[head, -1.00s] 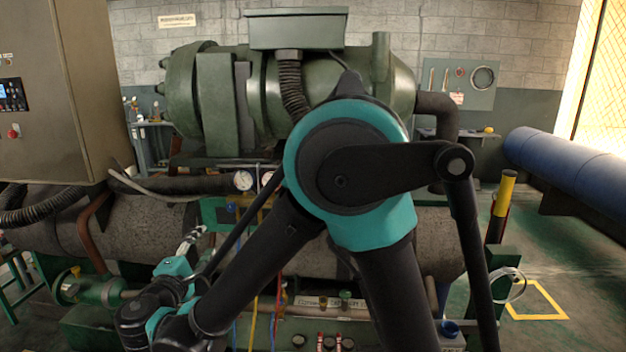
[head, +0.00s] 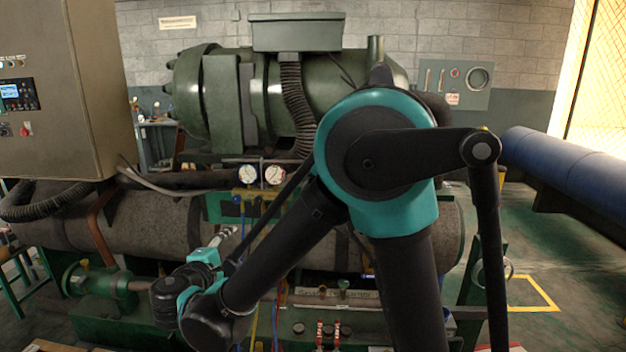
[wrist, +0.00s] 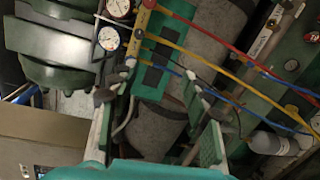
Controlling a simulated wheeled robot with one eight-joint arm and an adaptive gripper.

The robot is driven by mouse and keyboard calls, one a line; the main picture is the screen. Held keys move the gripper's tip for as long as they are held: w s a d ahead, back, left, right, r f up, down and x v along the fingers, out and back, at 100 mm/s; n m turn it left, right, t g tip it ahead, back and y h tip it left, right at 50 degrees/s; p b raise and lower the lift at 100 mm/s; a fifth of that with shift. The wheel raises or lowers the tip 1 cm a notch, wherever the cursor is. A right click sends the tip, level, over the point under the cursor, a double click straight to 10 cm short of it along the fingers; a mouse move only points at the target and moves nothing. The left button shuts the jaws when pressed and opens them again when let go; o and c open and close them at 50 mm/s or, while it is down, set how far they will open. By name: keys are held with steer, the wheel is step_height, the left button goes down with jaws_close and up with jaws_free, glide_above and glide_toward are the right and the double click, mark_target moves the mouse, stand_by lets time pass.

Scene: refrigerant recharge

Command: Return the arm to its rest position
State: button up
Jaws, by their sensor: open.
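My gripper (wrist: 150,95) is open and empty in the wrist view, its two fingers spread apart. In the head view my gripper (head: 222,238) is small and partly hidden by the teal and black wrist joints, in front of the grey insulated vessel (head: 160,225). My arm is bent, with its large teal joint standing in front of the green compressor (head: 225,100). The manifold gauges (head: 260,174) hang behind my forearm and show at the upper left of the wrist view (wrist: 113,22).
Red, yellow and blue hoses (wrist: 215,65) cross the wrist view. A tan control cabinet (head: 70,90) stands at the left. A blue pipe (head: 570,165) lies at the right. Open floor (head: 590,260) shows at the right, by a yellow floor marking.

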steer(key=w+d+f+m+g+h, duration=0.15)
steer(key=d+f+m+g, duration=0.3)
steer(key=d, duration=0.95)
steer(key=w+d+f+m+g+h, duration=0.1)
steer(key=w+d+f+m+g, duration=0.25)
steer(key=d, duration=0.95)
steer(key=s+d+f+m+g+y, duration=0.2)
steer(key=s+d+f+m, duration=0.3)
steer(key=s, duration=0.3)
steer(key=s+d+f+m+g+y, duration=0.2)
steer(key=s+d+f+m, duration=0.3)
steer(key=s+d, duration=0.3)
steer(key=shift+d+f+y, duration=0.15)
steer(key=shift+f+y, duration=0.15)
steer(key=shift+y, duration=0.35)
steer(key=shift+w, duration=0.1)
steer(key=shift+c, duration=0.6)
